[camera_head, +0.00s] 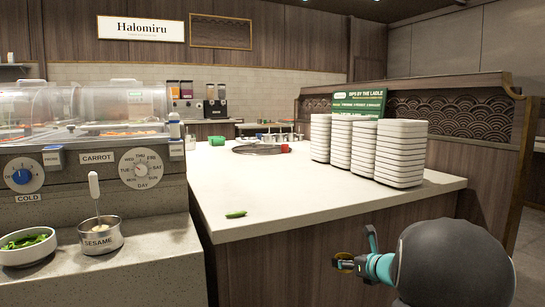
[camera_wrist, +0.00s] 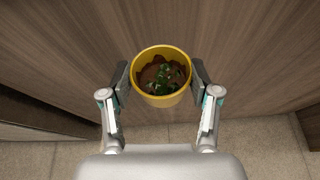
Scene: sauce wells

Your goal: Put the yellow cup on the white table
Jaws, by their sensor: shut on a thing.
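The yellow cup (camera_wrist: 138,88) sits between the two fingers of my gripper (camera_wrist: 160,84) in the wrist view. The fingers press on its left and right sides. Dark brown stuff and green leaves show inside the cup. In the head view my gripper (camera_head: 345,262) is low at the right, in front of the table's wood side, and a small part of the cup (camera_head: 341,256) shows. The white table (camera_head: 270,205) has a pale top, higher in the picture than the cup.
Stacks of white plates (camera_head: 400,153) and a green sign (camera_head: 358,103) stand at the table's right. A green pepper (camera_head: 236,214) lies near the front edge. A red cup (camera_head: 284,148) and green cup (camera_head: 216,141) stand farther back. The front middle is largely clear.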

